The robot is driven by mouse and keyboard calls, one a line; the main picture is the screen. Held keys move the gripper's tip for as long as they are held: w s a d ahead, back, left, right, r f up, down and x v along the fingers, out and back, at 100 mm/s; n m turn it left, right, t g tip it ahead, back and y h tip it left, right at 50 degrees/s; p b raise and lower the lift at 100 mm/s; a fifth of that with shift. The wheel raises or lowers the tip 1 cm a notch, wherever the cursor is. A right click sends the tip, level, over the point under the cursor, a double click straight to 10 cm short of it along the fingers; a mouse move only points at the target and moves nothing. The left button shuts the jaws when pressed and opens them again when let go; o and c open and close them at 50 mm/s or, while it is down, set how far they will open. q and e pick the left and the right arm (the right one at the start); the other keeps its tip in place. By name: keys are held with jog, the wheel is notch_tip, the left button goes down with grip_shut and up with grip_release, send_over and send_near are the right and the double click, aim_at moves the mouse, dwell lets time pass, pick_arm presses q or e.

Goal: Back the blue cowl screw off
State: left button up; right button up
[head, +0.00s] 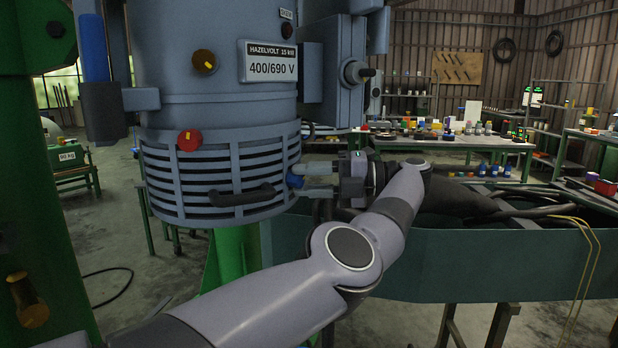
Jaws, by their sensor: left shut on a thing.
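The blue cowl screw (295,181) sticks out of the right side of the slotted grey-blue cowl (165,190) at the foot of the motor. Only a small part of the screw shows. My left gripper (308,181) reaches it from the right, its two pale fingers pointing left, one above the other, and shut on the screw. The cowl has a red knob (189,140) on its upper front and a dark handle (242,196) low on its front. It sits against the motor housing (200,105). My right gripper is not in view.
A grey box (333,70) juts from the motor's right side, above my left gripper. A green column (40,220) stands at the left. A long teal trough (470,265) lies behind my left arm. Benches with small items stand at the back right.

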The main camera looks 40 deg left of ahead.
pick_arm(q)
jog(key=shift+r+n, duration=0.25)
jog(key=shift+n, duration=0.35)
jog(key=o, duration=0.9)
jog(key=shift+o, duration=0.7)
jog(key=shift+f, duration=0.1)
jog(key=shift+f, duration=0.1)
